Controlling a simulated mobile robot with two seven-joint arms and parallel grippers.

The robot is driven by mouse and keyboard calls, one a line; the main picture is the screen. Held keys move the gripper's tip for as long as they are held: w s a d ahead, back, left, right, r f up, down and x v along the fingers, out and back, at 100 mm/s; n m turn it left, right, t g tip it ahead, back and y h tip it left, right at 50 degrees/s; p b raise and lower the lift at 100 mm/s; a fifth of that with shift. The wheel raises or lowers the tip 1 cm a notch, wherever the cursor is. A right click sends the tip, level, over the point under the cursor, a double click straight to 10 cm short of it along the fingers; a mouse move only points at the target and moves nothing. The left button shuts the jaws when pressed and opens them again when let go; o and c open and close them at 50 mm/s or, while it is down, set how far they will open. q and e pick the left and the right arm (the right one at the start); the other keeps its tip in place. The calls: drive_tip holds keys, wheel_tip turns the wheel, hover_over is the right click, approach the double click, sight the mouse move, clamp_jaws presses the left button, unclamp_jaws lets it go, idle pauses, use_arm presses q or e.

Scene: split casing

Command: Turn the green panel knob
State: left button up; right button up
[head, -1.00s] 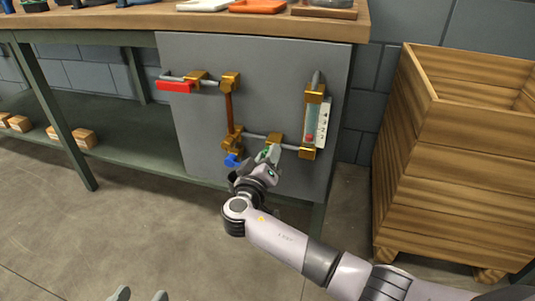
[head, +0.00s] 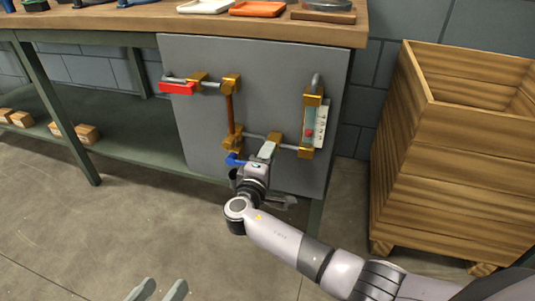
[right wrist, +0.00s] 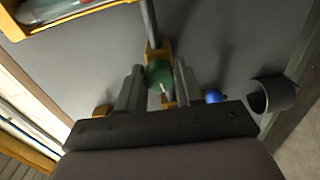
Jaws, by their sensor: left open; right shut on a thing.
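The green knob (right wrist: 158,74) sits on a brass valve body in the right wrist view, with a pale mark on its face. My right gripper (right wrist: 159,84) has one finger on each side of it and is shut on it. In the head view my right gripper (head: 267,150) is at the panel's lower pipe and hides the knob. The grey panel (head: 200,130) hangs under the workbench. My left gripper (head: 160,291) is open and empty at the bottom edge of the head view, away from the panel.
A blue handle (head: 235,160) is just left of my right gripper. A red handle (head: 177,88) is at the panel's upper left. A gauge (head: 320,122) is at the right. A wooden crate (head: 470,170) stands right of the panel. Floor at left is clear.

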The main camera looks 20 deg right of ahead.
use_arm(q)
drive_tip(key=shift+d, duration=0.1)
drive_tip(key=shift+w, duration=0.1)
use_arm(e)
drive_tip(key=shift+n, duration=0.3)
drive_tip(key=o, duration=1)
use_arm(q)
drive_tip(key=shift+r, duration=0.1)
use_arm(e)
drive_tip(key=shift+o, duration=0.2)
use_arm(q)
drive_tip(key=shift+a+y+p, duration=0.4)
drive_tip(key=shift+a+p, duration=0.05)
drive_tip(key=shift+p, duration=0.65)
use_arm(e)
drive_tip(key=v, duration=0.7)
